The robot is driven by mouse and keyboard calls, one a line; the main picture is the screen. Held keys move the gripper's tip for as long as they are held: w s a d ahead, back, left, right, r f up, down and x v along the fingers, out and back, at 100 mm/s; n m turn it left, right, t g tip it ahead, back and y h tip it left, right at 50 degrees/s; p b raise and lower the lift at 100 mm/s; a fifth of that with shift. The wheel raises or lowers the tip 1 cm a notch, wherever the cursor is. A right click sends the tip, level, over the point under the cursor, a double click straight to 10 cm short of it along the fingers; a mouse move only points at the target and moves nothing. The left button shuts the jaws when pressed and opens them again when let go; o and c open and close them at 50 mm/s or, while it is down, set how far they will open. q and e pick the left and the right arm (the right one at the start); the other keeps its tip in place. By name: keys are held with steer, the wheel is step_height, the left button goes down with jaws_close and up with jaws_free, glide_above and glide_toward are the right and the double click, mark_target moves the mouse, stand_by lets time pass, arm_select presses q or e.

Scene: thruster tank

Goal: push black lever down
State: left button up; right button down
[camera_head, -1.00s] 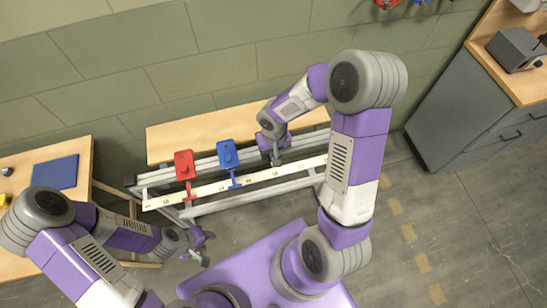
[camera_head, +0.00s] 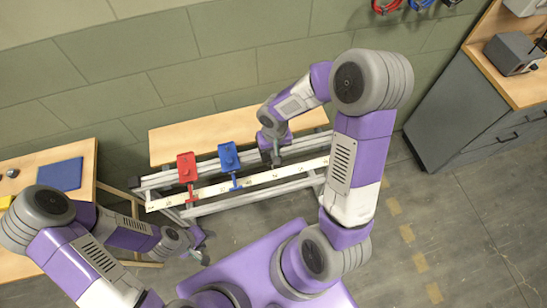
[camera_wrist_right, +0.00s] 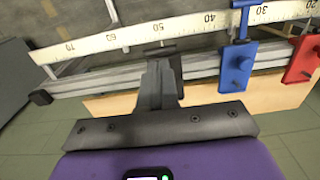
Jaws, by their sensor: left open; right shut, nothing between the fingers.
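My right gripper (camera_head: 276,158) is shut over the rail, right of the blue slider (camera_head: 229,157). In the right wrist view its dark fingers (camera_wrist_right: 160,75) reach to the numbered scale (camera_wrist_right: 118,38), with nothing seen held between them. I cannot make out a separate black lever; a dark bit at the fingertips could be part of it, or it is hidden behind the gripper. A red slider (camera_head: 187,167) with a red lever sits at the left of the rail (camera_head: 300,147). My left gripper (camera_head: 203,250) is open and empty, low at the left, away from the rail.
A wooden board (camera_head: 180,142) lies behind the rail against the green wall. A wooden table with a blue mat (camera_head: 60,174) stands at the left. A grey cabinet (camera_head: 470,120) stands at the right. Floor between rail and cabinet is clear.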

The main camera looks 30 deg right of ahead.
step_height(320, 180, up, 5)
steer(key=p, duration=0.3)
steer(key=shift+f, duration=0.1)
steer(key=shift+f, duration=0.1)
stand_by(0.4)
steer(key=s+a+f+y+b, duration=0.1)
steer(key=s+a+f+b, duration=0.1)
steer(key=f, duration=0.5)
steer(key=s+a+f+y+b, duration=0.1)
steer(key=s+a+f+b, duration=0.1)
steer(key=s+a+f, duration=0.3)
steer(key=s+a+f+y+b, duration=0.2)
steer(key=a+f, duration=0.3)
steer(key=f, duration=0.5)
steer(key=shift+s+a+f+t, duration=0.3)
steer(key=shift+s+a+f, duration=0.1)
steer(key=shift+s, duration=0.35)
steer(key=shift+d, duration=0.1)
